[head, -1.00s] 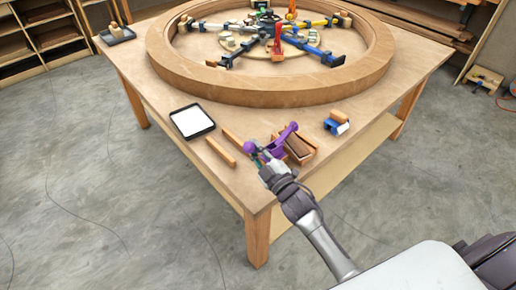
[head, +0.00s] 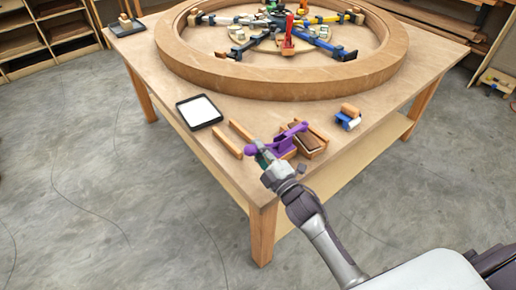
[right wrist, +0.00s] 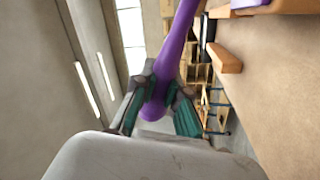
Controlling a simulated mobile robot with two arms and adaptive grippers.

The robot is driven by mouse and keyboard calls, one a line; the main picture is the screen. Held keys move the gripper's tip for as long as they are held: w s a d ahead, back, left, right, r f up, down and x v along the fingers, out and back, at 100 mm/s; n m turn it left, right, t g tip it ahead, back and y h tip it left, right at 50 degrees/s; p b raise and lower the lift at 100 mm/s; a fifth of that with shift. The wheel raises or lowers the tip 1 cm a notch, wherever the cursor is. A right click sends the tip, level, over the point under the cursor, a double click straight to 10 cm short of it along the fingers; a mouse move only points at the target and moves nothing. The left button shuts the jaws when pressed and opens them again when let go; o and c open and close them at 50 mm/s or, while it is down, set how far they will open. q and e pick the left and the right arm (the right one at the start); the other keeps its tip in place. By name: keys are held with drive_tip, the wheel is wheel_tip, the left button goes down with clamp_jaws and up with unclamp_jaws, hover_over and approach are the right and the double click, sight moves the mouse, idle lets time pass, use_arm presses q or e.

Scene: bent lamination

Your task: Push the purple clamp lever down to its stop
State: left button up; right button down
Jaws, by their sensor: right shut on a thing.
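The purple clamp (head: 284,148) stands near the front corner of the wooden table, beside a wooden box. Its purple lever slants down toward me and to the left. My right gripper (head: 259,154) is shut around the lever's free end. In the right wrist view, the teal-padded fingers of my right gripper (right wrist: 163,106) close on the lever just by its rounded knob, and the purple lever (right wrist: 178,48) runs away upward. The lever's pivot is not clear in the wrist view. My left gripper is not in view.
A wooden box with a brown block (head: 309,143) is just right of the clamp. Wooden strips (head: 227,144) and a black tray (head: 180,112) lie to the left. A blue-and-wood tool (head: 348,117) is at right. A large wooden ring (head: 280,82) fills the table's far part.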

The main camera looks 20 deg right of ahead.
drive_tip(key=shift+f, duration=0.1)
drive_tip(key=c, duration=1.5)
unclamp_jaws()
drive_tip(key=shift+a, duration=0.1)
drive_tip(key=shift+o, duration=0.2)
drive_tip(key=shift+s, duration=0.1)
drive_tip(key=v, duration=1.2)
